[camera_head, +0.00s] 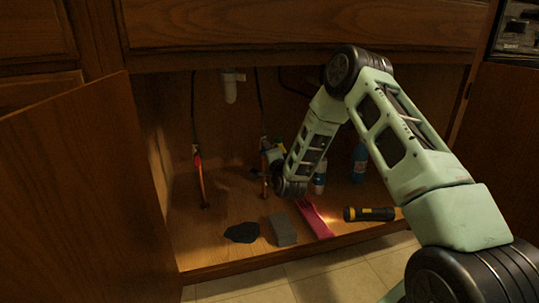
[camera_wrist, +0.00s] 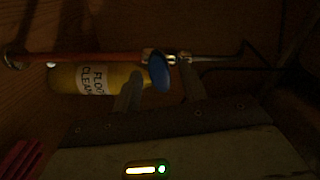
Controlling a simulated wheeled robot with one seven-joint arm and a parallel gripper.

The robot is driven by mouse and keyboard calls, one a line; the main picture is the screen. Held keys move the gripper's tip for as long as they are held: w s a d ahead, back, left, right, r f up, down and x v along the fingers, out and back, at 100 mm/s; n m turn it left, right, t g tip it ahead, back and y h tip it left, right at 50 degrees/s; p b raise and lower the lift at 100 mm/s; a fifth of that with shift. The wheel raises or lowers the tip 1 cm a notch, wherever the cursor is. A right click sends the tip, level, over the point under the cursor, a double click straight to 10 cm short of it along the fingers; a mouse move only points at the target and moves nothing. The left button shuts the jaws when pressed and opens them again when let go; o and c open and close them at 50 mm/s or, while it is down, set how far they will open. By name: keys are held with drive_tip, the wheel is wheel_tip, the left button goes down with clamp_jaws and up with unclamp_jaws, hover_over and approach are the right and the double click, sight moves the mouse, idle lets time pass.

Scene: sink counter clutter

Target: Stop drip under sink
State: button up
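Two copper pipes with valves rise from the cabinet floor in the head view: a left pipe (camera_head: 202,180) and a right pipe (camera_head: 265,180). My gripper (camera_wrist: 160,72) is at the right pipe's valve, mostly hidden by my arm in the head view. In the wrist view a blue oval valve handle (camera_wrist: 159,73) lies between my two spread fingers, with small gaps seeming to show on both sides. The copper pipe (camera_wrist: 100,57) runs left from the valve, and a thin hose runs right. A dark patch (camera_head: 242,232) lies on the cabinet floor; I cannot tell whether it is wet.
A yellow floor cleaner bottle (camera_wrist: 85,78) stands close by the pipe. A grey block (camera_head: 282,229), a pink tool (camera_head: 314,218) and a lit flashlight (camera_head: 370,214) lie near the front edge. A blue bottle (camera_head: 359,162) stands behind. The open door (camera_head: 85,190) bounds the left.

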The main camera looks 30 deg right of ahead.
drive_tip(key=shift+s, duration=0.1)
drive_tip(key=p+v, duration=0.1)
drive_tip(key=v, duration=1.6)
drive_tip(key=shift+s+r, duration=0.1)
drive_tip(key=shift+s, duration=0.05)
